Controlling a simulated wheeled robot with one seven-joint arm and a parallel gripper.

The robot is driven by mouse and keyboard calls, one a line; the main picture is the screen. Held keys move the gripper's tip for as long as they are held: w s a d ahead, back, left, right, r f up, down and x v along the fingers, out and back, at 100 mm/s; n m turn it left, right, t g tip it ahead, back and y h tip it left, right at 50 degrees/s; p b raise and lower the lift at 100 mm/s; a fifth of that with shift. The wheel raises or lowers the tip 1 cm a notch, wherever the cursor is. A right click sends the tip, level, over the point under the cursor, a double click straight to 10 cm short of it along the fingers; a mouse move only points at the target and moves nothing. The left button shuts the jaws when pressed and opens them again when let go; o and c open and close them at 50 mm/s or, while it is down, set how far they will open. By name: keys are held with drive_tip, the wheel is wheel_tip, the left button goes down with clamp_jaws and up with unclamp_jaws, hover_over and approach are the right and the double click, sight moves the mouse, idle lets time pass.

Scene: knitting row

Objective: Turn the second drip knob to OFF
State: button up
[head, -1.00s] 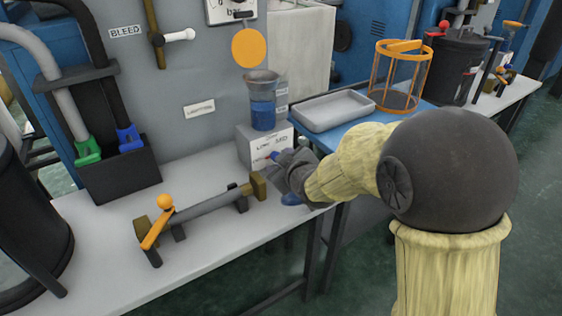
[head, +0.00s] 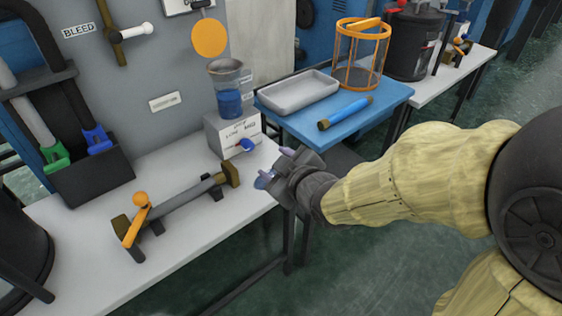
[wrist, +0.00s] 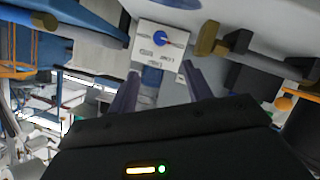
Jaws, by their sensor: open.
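A blue drip knob (head: 246,145) sits on the front of a small grey box (head: 222,130) on the bench, below a beaker of blue liquid (head: 229,98). Labels around it include LOW and MID; its exact setting I cannot tell. In the wrist view the knob (wrist: 160,41) shows upside down on the pale box, beyond and between my fingertips. My gripper (head: 275,166) is open and empty, in front of the box and to its right, apart from the knob. The gripper (wrist: 160,70) also shows in the wrist view. Only one such knob is clearly seen.
A grey pipe fitting with an orange-handled lever (head: 137,222) lies left of the box on the bench. To the right, a blue table (head: 300,122) holds a grey tray (head: 299,92), a blue rod (head: 345,114) and an orange wire basket (head: 361,56).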

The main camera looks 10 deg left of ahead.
drive_tip(key=shift+v, duration=1.1)
drive_tip(key=w+d+f+m+g+h+p, duration=0.1)
drive_tip(key=d+f+m+h, duration=0.2)
drive_tip(key=d, duration=0.3)
drive_tip(key=d+f+m+g+h, duration=0.1)
drive_tip(key=d+f+m+h, duration=0.2)
drive_tip(key=d, duration=0.3)
drive_tip(key=s+d+f+m+g+h+p, duration=0.2)
drive_tip(key=s+d+f+m+g, duration=0.2)
drive_tip(key=s+d+m+g, duration=0.55)
wheel_tip(320, 180, up, 38)
drive_tip(key=w+d+n+t+p, duration=0.1)
drive_tip(key=t+p, duration=0.2)
drive_tip(key=p, duration=3.4)
drive_tip(key=shift+w+d+n+t+p, duration=0.35)
drive_tip(key=shift+w+d, duration=0.05)
